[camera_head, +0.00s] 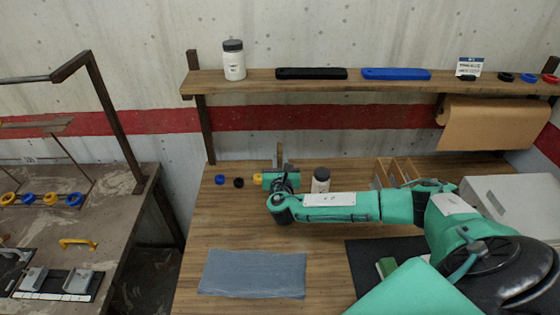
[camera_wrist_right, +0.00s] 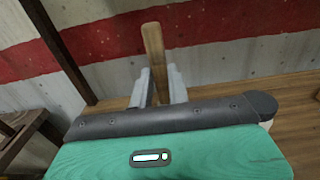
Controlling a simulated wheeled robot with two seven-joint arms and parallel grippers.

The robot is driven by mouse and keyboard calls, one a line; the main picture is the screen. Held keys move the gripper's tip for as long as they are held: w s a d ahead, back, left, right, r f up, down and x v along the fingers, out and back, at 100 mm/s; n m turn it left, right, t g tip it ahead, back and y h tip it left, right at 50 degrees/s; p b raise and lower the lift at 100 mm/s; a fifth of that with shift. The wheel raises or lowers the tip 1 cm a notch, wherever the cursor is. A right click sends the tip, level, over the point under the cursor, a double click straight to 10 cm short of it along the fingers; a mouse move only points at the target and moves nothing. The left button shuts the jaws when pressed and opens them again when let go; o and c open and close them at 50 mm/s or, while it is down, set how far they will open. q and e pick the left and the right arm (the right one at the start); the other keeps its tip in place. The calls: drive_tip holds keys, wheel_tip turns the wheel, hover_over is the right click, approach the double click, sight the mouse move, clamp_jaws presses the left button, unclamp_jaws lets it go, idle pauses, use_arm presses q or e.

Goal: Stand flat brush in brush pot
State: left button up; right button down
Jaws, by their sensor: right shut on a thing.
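My right gripper (camera_head: 279,167) is over the back of the wooden workbench, pointing toward the wall. It is shut on the flat brush, whose wooden handle (camera_wrist_right: 153,55) stands up between the two grey fingers in the right wrist view. A small part of the brush (camera_head: 280,150) shows above the gripper in the head view. The bristle end is hidden by the gripper body. I cannot make out the brush pot; it may be hidden behind my arm. My left gripper is not in view.
A white jar with a dark lid (camera_head: 320,181) stands just right of the gripper. Blue, black and yellow rings (camera_head: 238,182) lie to its left. A wooden divider box (camera_head: 397,172) is behind my arm. A grey-blue cloth (camera_head: 252,274) lies in front. A shelf (camera_head: 350,87) hangs above.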

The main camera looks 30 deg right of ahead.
wheel_tip(320, 180, down, 2)
drive_tip(key=shift+f+b, duration=0.25)
drive_tip(key=shift+b, duration=0.35)
drive_tip(key=shift+f+b, duration=0.95)
drive_tip(key=shift+f, duration=0.65)
drive_tip(key=c, duration=1.3)
unclamp_jaws()
drive_tip(key=shift+o, duration=0.2)
drive_tip(key=b+v, duration=0.3)
drive_tip(key=v, duration=1.1)
drive_tip(key=shift+f, duration=0.1)
